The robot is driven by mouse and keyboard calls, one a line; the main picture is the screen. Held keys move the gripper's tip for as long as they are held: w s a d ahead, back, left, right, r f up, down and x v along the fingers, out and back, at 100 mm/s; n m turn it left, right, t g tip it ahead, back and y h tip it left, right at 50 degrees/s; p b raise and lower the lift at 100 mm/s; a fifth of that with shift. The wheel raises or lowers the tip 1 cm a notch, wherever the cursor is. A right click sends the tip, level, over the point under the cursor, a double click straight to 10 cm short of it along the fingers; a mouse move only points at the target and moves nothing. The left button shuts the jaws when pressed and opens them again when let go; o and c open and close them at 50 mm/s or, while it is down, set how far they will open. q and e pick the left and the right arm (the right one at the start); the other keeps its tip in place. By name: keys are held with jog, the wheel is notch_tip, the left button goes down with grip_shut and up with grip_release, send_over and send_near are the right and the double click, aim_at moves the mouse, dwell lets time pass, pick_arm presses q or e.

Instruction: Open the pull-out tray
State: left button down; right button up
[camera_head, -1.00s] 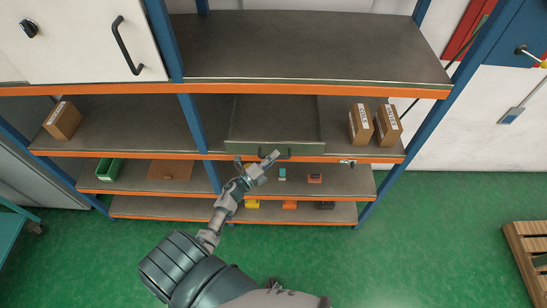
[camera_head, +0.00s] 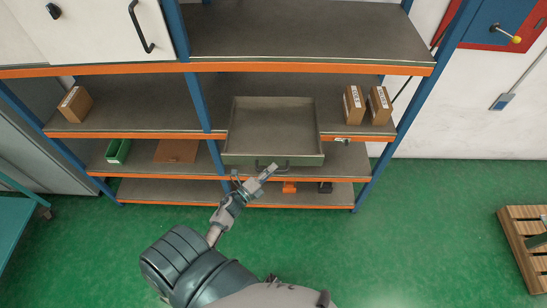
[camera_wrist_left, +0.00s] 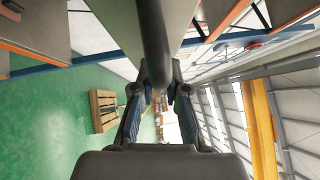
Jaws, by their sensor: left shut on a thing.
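The pull-out tray (camera_head: 273,160) is a shallow grey-green drawer on the middle level of the shelving unit. It sticks out past the orange shelf edge, and its inside looks empty. A dark bar handle (camera_head: 272,166) is on its front face. My left gripper (camera_head: 256,177) is at the handle, in front of the tray. In the left wrist view the handle (camera_wrist_left: 153,45) runs between the fingers of my left gripper (camera_wrist_left: 158,92), which is shut on it. My right gripper is not in view.
Cardboard boxes stand on the same level, one at left (camera_head: 75,104) and two at right (camera_head: 354,105). A green bin (camera_head: 118,151) sits lower left. A wooden pallet (camera_head: 525,240) lies on the floor at right. The green floor in front is clear.

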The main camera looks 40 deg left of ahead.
pick_arm(q)
jog(key=s+d, duration=0.1)
jog(key=s, duration=0.1)
jog(key=s+d, duration=0.2)
jog(key=shift+s+d+f+p, duration=0.1)
jog(key=shift+s+d+p, duration=0.1)
jog(key=shift+s+p, duration=0.2)
jog(key=c, duration=1.2)
grip_release()
jog(key=shift+w+a+f, duration=0.15)
jog(key=shift+a, duration=0.15)
jog(key=shift+w+a, duration=0.1)
jog(key=shift+a, duration=0.05)
jog(key=v, duration=1.2)
jog(key=shift+a+f, duration=0.1)
jog(key=shift+a, duration=0.1)
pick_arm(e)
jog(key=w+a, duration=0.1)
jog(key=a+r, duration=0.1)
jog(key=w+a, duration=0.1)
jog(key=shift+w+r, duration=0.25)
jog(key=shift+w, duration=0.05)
pick_arm(q)
jog(key=shift+d, duration=0.15)
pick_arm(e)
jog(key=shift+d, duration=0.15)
